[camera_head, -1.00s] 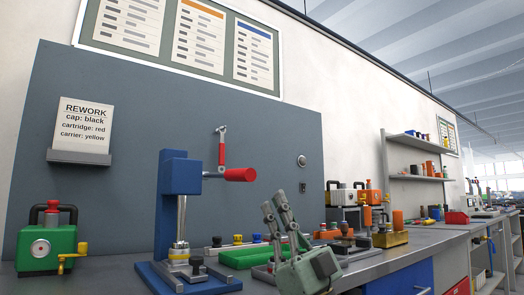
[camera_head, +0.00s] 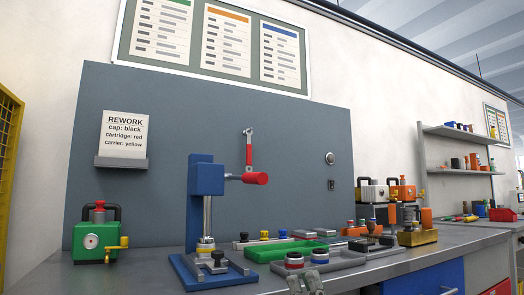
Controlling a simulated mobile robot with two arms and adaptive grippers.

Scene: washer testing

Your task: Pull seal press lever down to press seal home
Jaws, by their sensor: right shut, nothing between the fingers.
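The blue seal press (camera_head: 207,178) stands on the bench with its blue base plate (camera_head: 190,273). My left gripper is not in view.
A green unit (camera_head: 97,242) stands left of the press. A green tray (camera_head: 283,248) and a grey tray with red and blue round parts (camera_head: 345,262) lie to the right. Orange and white units (camera_head: 372,193) stand farther back. Air around the lever is clear.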

